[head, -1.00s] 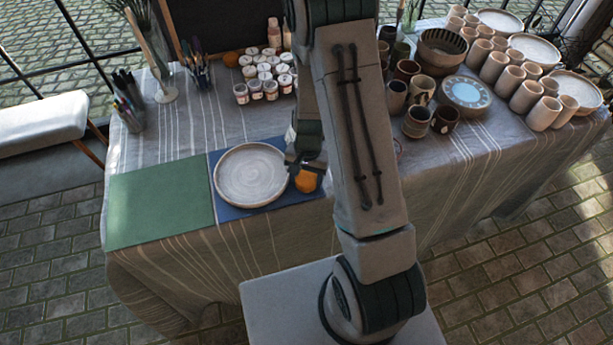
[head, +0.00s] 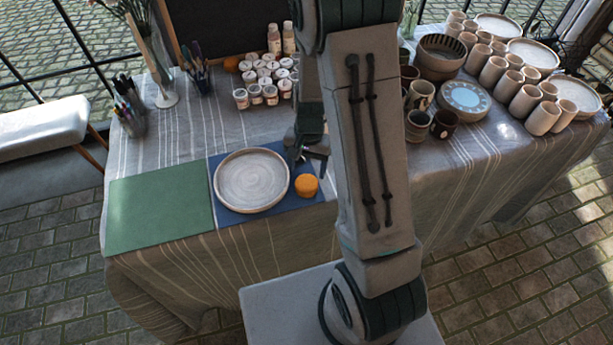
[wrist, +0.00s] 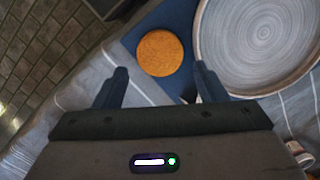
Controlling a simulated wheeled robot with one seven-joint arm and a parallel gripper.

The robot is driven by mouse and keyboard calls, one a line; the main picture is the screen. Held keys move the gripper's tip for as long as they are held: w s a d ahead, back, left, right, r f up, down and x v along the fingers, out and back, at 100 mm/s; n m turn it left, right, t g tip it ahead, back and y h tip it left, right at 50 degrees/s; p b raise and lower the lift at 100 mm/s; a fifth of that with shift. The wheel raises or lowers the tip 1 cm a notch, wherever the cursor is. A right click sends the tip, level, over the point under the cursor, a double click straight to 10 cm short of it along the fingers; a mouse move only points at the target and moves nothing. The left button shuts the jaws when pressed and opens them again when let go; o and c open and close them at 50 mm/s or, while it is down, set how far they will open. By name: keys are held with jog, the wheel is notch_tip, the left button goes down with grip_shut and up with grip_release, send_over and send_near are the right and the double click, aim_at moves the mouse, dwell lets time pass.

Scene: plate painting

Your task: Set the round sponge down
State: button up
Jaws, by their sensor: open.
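The round orange sponge (head: 307,186) lies on the blue mat (head: 230,214), just right of the round plate (head: 251,180). In the wrist view the sponge (wrist: 160,53) lies flat on the mat, beyond the fingertips and apart from them. The plate (wrist: 257,42) is to its right there. My gripper (head: 308,160) is open and empty, above and behind the sponge in the head view. Its two spread fingers also show in the wrist view (wrist: 159,80). My forearm hides part of the table to the right.
A green mat (head: 158,204) lies left of the blue one. Paint jars (head: 265,80) and a brush cup (head: 198,78) stand behind. Several clay cups (head: 518,90) crowd the table's right side. The front table edge is close to the sponge.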

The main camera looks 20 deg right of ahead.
notch_tip(320, 180, up, 5)
notch_tip(320, 180, up, 12)
jog(key=n+t, duration=0.2)
jog(key=n, duration=0.2)
send_over(308, 179)
jog(key=s+a, duration=0.1)
jog(key=s, duration=0.5)
jog(key=s+r+n+t, duration=0.2)
jog(key=s+r, duration=0.3)
jog(key=s, duration=0.3)
jog(key=shift+s+r+n+h, duration=0.2)
jog(key=shift+r+n+h, duration=0.15)
jog(key=shift+n+h, duration=0.05)
jog(key=shift+d, duration=0.1)
